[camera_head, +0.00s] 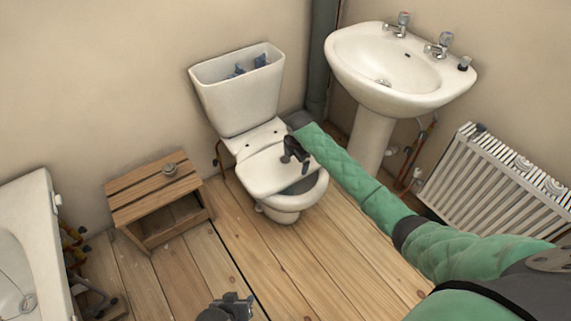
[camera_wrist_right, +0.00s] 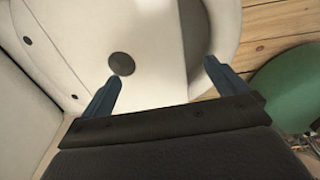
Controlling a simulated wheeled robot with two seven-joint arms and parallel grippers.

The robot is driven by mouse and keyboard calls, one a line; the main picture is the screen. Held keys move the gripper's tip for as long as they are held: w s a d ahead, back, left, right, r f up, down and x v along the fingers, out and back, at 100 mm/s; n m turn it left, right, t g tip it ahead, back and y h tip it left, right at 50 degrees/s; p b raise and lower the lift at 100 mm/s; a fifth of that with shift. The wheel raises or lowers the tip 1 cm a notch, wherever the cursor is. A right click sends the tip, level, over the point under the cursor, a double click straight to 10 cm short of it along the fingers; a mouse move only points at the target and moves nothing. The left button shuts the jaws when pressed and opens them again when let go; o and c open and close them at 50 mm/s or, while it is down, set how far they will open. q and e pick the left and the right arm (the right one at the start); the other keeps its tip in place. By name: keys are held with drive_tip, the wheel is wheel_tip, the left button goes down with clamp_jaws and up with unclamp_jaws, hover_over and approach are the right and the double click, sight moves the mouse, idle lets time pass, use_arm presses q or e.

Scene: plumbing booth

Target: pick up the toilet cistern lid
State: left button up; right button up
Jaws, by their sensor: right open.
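The toilet cistern (camera_head: 240,103) stands open at the top, with blue fittings showing inside. A white slab that looks like the cistern lid (camera_head: 262,172) lies across the toilet bowl, leaving the bowl's front part uncovered. In the right wrist view the white lid (camera_wrist_right: 140,30) has a dark round disc. My right gripper (camera_head: 297,158) is over the lid. In the right wrist view this gripper (camera_wrist_right: 160,74) is open, with its fingers apart and nothing between them; I cannot tell whether they touch the lid. My left gripper (camera_head: 232,305) is low at the bottom edge; its jaws are unclear.
A wooden stool (camera_head: 155,190) with a small round metal item on top stands left of the toilet. A washbasin (camera_head: 400,70) on a pedestal and a white radiator (camera_head: 500,180) are to the right. A bath (camera_head: 38,240) is at far left. Wooden floor lies clear in front.

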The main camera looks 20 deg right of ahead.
sight(294, 169)
wheel_tip(294, 169, down, 2)
drive_tip(key=shift+w+a+f, duration=0.1)
drive_tip(key=shift+f, duration=0.1)
drive_tip(key=f, duration=0.4)
drive_tip(key=shift+w, duration=0.25)
drive_tip(key=shift+f, duration=0.5)
drive_tip(key=c, duration=1.9)
use_arm(q)
drive_tip(key=shift+r, duration=0.5)
use_arm(e)
drive_tip(key=shift+w+r, duration=0.15)
drive_tip(key=shift+c, duration=1.1)
